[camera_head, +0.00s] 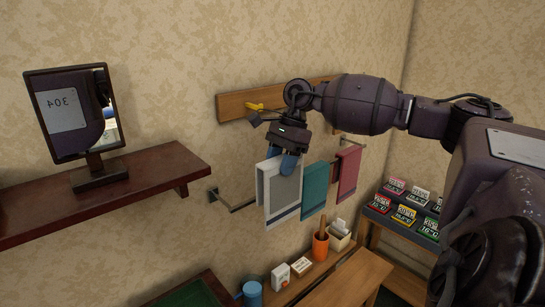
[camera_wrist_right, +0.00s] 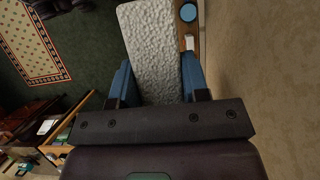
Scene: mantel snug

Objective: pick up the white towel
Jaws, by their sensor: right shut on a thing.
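The white towel (camera_head: 284,196) hangs at the left end of a row of towels in the head view, white with a greyish front and a dark band near its lower edge. My right gripper (camera_head: 283,162) comes down on its top edge from above, with its blue fingers shut on it. In the right wrist view the white towel (camera_wrist_right: 153,50) stretches away from between the blue fingers (camera_wrist_right: 158,85). Whether the towel still touches the rail is hidden. My left gripper is in neither view.
A teal towel (camera_head: 314,189) and a maroon towel (camera_head: 348,170) hang close to the right on the wall rail (camera_head: 236,207). A wooden peg board (camera_head: 233,106) is above. A shelf with a mirror (camera_head: 75,115) is left. An orange cup (camera_head: 320,246) and small boxes stand below.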

